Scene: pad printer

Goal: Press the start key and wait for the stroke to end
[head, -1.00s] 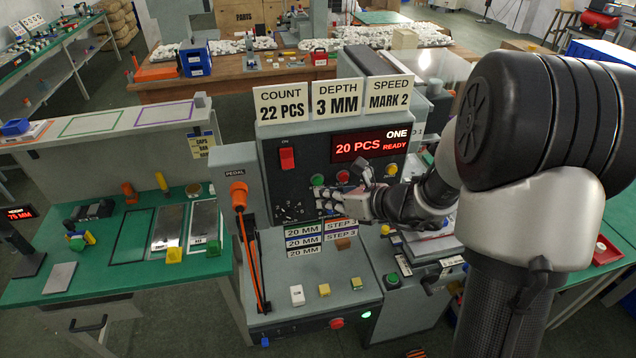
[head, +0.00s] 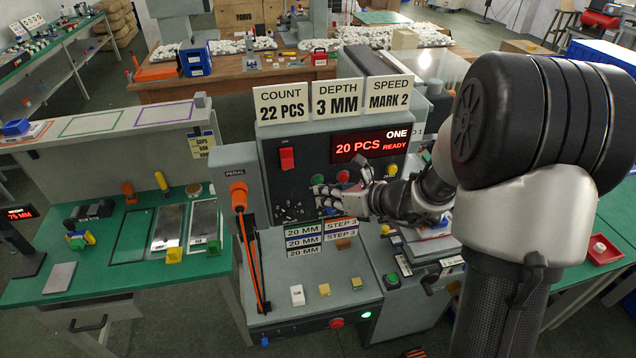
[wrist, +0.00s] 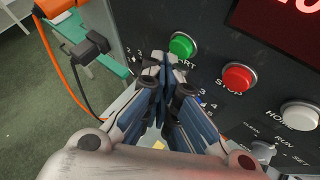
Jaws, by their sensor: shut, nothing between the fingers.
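The green start key (wrist: 183,46) sits on the dark control panel in the wrist view, with "START" lettering partly hidden by my fingers. It also shows in the head view (head: 318,179). My gripper (wrist: 160,62) is shut and empty, its fingertips just below and left of the green key in the wrist picture. I cannot tell whether they touch the panel. In the head view my gripper (head: 338,200) is in front of the panel, below the keys. The red display (head: 368,146) reads "ONE", "20 PCS READY".
A red stop key (wrist: 238,77) and a white home key (wrist: 300,114) lie right of the start key. A selector knob (wrist: 262,150) is below them. An orange pedal lever (head: 239,198) stands left of the panel. Signs (head: 337,99) read 22 PCS, 3 MM, MARK 2.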

